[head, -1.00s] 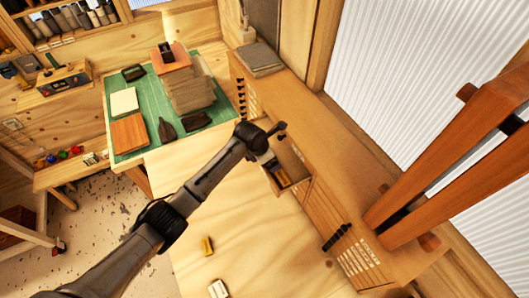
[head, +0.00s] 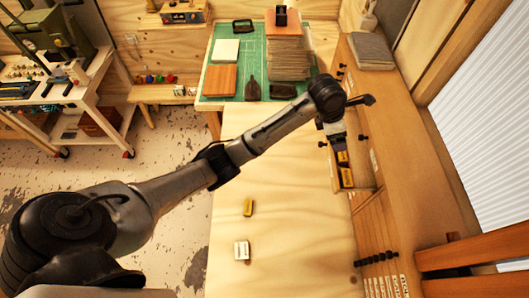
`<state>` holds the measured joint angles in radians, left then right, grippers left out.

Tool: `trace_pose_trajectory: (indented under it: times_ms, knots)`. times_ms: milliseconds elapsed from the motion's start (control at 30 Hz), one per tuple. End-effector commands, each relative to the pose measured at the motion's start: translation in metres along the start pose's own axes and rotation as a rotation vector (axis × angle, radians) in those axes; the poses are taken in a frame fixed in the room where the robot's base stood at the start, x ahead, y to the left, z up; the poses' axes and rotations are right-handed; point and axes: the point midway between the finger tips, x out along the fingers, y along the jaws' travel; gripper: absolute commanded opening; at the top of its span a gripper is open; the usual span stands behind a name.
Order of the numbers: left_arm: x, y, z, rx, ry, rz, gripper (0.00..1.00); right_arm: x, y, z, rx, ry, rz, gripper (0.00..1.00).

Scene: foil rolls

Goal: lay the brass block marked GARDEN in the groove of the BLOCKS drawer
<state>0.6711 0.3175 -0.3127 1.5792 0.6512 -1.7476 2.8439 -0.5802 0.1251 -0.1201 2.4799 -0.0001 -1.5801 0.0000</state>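A small brass-yellow block (head: 249,207) lies on the pale wooden bench; any marking on it is too small to read. An open drawer (head: 367,190) stands out from the cabinet on the right, with dark and yellow blocks (head: 345,177) inside. I cannot read its label or make out its groove. My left arm reaches across the bench, and its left gripper (head: 336,134) is over the far part of the open drawer. Its fingertips are too small and partly hidden to show whether they are open or hold anything. My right gripper is not in view.
A small white box (head: 242,250) lies on the bench near the brass-yellow block. A green mat (head: 218,88) with stacks and tools covers the far end. Black knobs (head: 376,258) line the cabinet front.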

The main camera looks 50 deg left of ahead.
Motion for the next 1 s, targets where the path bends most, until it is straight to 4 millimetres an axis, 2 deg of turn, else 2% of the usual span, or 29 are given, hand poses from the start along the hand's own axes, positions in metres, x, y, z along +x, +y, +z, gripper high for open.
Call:
trace_pose_trajectory:
  times_ms: [167, 267, 367, 500, 667, 833, 1000]
  knots:
    - [0.003, -0.002, -0.002, 0.018, 0.001, -0.001, 0.93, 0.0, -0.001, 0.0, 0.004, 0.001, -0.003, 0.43]
    - [0.014, -0.013, -0.014, 0.11, 0.007, -0.001, 0.93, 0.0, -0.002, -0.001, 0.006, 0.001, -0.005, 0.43]
    - [0.034, -0.033, -0.037, 0.299, 0.015, -0.002, 0.93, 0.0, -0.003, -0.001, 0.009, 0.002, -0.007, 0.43]
    - [0.062, -0.073, -0.084, 0.675, 0.026, 0.004, 0.93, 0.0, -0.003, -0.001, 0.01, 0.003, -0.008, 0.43]
    - [0.08, -0.119, -0.141, 1.123, 0.047, 0.011, 0.93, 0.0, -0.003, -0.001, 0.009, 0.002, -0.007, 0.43]
    - [0.08, -0.165, -0.202, 1.584, 0.088, 0.012, 0.93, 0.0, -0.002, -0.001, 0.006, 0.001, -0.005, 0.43]
    - [0.066, -0.203, -0.257, 2.006, 0.151, -0.007, 0.93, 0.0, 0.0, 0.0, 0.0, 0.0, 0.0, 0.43]
